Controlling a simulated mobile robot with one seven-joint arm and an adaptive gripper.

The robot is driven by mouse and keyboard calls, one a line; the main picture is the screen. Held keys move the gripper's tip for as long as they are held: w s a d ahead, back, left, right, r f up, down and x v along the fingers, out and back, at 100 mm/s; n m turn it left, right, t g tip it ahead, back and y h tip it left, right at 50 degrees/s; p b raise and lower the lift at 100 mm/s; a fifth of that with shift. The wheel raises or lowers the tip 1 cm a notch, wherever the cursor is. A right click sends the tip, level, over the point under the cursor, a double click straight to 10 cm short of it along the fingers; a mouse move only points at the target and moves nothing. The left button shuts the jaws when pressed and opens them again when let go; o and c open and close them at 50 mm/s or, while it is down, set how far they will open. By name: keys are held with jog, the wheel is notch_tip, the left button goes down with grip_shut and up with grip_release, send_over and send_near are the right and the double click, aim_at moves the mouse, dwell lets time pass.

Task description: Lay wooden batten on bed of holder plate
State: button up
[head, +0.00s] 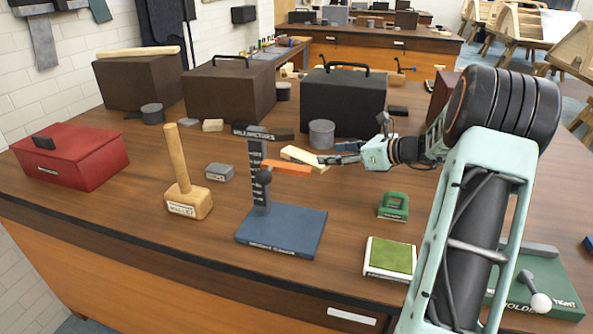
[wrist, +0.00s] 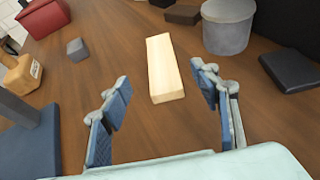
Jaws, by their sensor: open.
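The wooden batten (head: 304,158) is a short pale block lying on the bench, near the grey round tin. In the wrist view the batten (wrist: 163,66) lies lengthwise between and just beyond the fingertips. My gripper (head: 338,153) is open and empty, low over the bench at the batten's right end. In the wrist view its two blue-padded fingers (wrist: 160,84) stand apart on either side of the batten's line, not visibly touching it. The green holder plate (head: 560,290) lies at the right front, with a white ball-ended lever. My arm hides its left part, and its bed is hard to make out.
A blue stand with an upright scale (head: 280,232) and orange arm is left of my gripper. The grey tin (head: 321,134) is close behind. A mallet (head: 187,200), green pad (head: 390,257), green clamp-like block (head: 393,206) and dark cases (head: 343,100) stand around.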

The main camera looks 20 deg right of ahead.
aim_at(302, 154)
jog(key=shift+w+a+f, duration=0.15)
jog(key=shift+w+a, duration=0.15)
jog(key=shift+w, duration=0.1)
jog(key=x, duration=1)
jog(key=shift+b, duration=0.35)
jog(key=shift+d, duration=0.1)
jog(key=c, duration=1.4)
